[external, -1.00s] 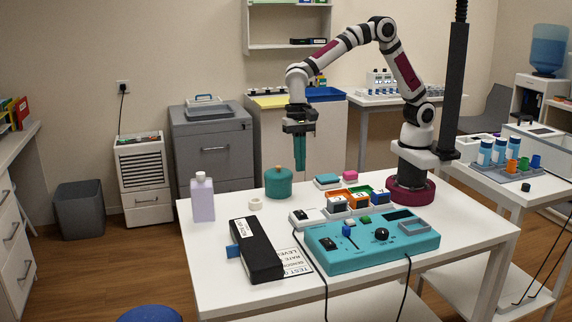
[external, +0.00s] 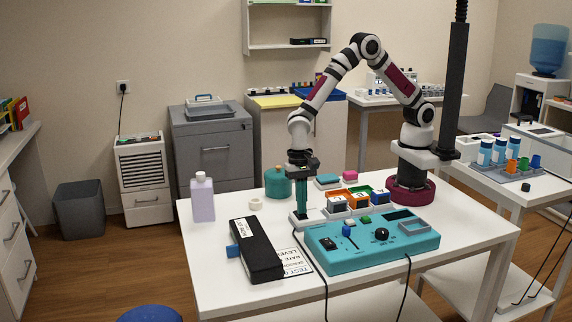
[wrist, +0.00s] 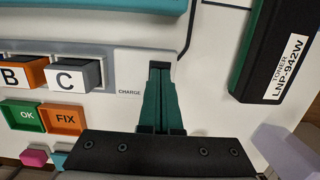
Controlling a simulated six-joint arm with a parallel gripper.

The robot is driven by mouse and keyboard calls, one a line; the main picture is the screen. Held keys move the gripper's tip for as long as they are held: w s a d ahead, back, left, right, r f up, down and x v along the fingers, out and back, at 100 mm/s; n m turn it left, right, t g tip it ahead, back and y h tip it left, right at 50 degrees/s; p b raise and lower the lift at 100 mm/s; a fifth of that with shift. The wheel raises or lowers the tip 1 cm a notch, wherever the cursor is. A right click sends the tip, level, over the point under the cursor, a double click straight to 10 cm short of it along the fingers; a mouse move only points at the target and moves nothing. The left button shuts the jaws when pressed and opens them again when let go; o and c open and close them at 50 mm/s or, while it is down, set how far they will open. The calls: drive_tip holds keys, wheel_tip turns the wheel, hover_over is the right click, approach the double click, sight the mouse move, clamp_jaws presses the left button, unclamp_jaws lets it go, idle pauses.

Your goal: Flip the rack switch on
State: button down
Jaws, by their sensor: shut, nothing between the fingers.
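The pale grey rack (external: 318,216) lies on the white table behind the teal device and holds cartridges in its bays. In the wrist view the rack (wrist: 124,72) carries the word CHARGE on its end section. My gripper (external: 301,212) is shut and empty, pointing straight down, with its teal fingertips at that end section. In the wrist view my gripper (wrist: 160,68) covers the spot beside the CHARGE label. The rack switch is hidden behind the fingers, so its position cannot be seen, nor can I tell whether the fingertips touch it.
The teal device (external: 390,250) with knobs and a blue lever is just in front. A black toner box (external: 256,250) lies to the left. A teal jar (external: 277,184) stands close behind my gripper. A lilac bottle (external: 203,200) and a white ring (external: 256,204) are farther left.

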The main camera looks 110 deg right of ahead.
drive_tip(key=shift+f, duration=0.1)
drive_tip(key=shift+a+f, duration=0.1)
drive_tip(key=shift+a, duration=0.05)
drive_tip(key=shift+d, duration=0.85)
drive_tip(key=shift+r, duration=0.3)
wheel_tip(320, 180, up, 14)
drive_tip(key=d, duration=0.2)
drive_tip(key=shift+f, duration=0.2)
